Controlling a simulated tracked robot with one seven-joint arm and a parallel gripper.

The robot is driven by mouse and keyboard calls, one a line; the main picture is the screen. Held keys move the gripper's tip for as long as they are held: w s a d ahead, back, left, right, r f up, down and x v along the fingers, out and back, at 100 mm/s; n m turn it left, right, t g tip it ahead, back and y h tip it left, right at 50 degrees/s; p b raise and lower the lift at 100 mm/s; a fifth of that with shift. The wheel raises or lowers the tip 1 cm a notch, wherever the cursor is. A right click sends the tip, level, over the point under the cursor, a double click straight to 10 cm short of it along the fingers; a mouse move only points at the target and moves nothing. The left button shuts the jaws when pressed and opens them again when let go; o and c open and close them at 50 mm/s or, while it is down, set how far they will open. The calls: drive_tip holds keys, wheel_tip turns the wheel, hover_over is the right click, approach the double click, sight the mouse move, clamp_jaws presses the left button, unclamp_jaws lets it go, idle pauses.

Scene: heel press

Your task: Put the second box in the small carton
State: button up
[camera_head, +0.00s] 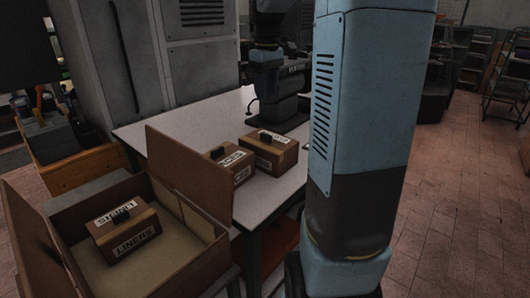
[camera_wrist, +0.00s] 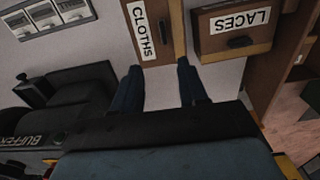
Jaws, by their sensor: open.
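The open brown carton (camera_head: 193,268) stands at the lower left of the head view, flaps raised. A box marked LINERS (camera_head: 125,232) lies inside it. On the white table are two more brown boxes. The LACES box (camera_head: 241,172) is partly hidden by a carton flap; it also shows in the wrist view (camera_wrist: 222,45). The other box (camera_head: 270,154) stands to its right; it appears to be the CLOTHS box (camera_wrist: 162,28) in the wrist view. My gripper (camera_wrist: 160,68) is open and empty, its fingertips just short of the CLOTHS box in the picture; the height gap is unclear.
A dark machine marked BUFFER (camera_wrist: 28,140) stands at the back of the table, also in the head view (camera_head: 288,108). A grey cabinet (camera_head: 200,60) stands behind. A tool bin (camera_head: 45,135) is at the left. The white tabletop (camera_head: 165,130) is bare left of the boxes.

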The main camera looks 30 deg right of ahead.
approach(268, 148)
drive_tip(key=w, duration=0.1)
drive_tip(key=w+d, duration=0.1)
drive_tip(key=w, duration=0.1)
drive_tip(key=w+d, duration=0.1)
drive_tip(key=shift+w+f, duration=0.35)
drive_tip(key=shift+s+a+f, duration=0.15)
drive_tip(key=shift+s+f, duration=0.05)
drive_tip(key=shift+f, duration=1.25)
drive_tip(key=shift+s+a+f, duration=0.1)
drive_tip(key=shift+s+f, duration=0.05)
drive_tip(key=shift+f, duration=1.25)
drive_tip(key=shift+c, duration=0.3)
clamp_jaws()
